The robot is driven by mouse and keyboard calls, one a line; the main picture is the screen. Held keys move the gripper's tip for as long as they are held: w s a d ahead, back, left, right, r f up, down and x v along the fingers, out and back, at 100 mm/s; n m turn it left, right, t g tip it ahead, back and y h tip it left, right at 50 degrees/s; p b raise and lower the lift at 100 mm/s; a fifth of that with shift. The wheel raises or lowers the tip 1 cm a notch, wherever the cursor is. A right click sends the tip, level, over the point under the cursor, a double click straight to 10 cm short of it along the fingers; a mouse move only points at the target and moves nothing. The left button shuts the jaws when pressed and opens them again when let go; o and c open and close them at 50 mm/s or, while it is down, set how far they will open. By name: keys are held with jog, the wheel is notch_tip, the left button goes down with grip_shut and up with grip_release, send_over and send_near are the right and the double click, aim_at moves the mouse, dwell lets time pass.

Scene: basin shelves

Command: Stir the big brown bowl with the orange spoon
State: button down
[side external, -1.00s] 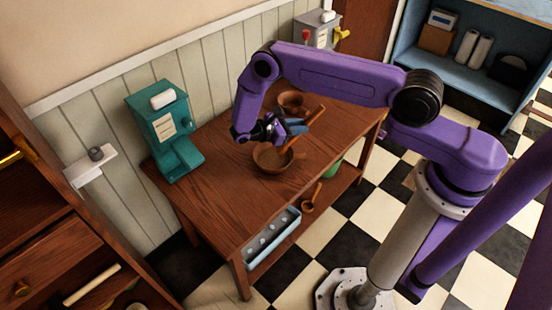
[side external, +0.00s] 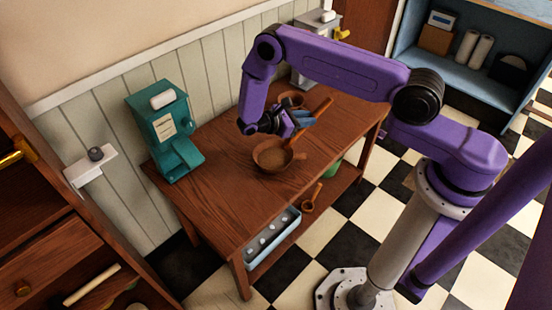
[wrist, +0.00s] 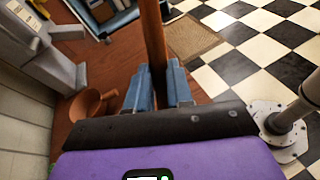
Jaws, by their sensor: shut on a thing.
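The big brown bowl (side external: 268,165) stands upright on the wooden table, with a short handle at its right. My gripper (side external: 303,120) is above and just behind the bowl, with its blue fingers shut on the orange spoon (side external: 322,107). The spoon is tilted, its handle pointing up and right and its lower end coming down at the bowl's back right side. I cannot tell whether the spoon's tip touches the bowl. In the wrist view the spoon's handle (wrist: 154,35) stands between the two fingers (wrist: 161,88); its lower end is hidden there.
A smaller brown bowl (side external: 290,98) stands behind on the table (side external: 215,195). A teal machine (side external: 163,130) is at the table's left end, a grey machine (side external: 312,67) at the back. The table's front left is clear. A blue tray (side external: 272,238) is on the lower shelf.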

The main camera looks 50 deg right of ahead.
jog(key=shift+r, duration=2.55)
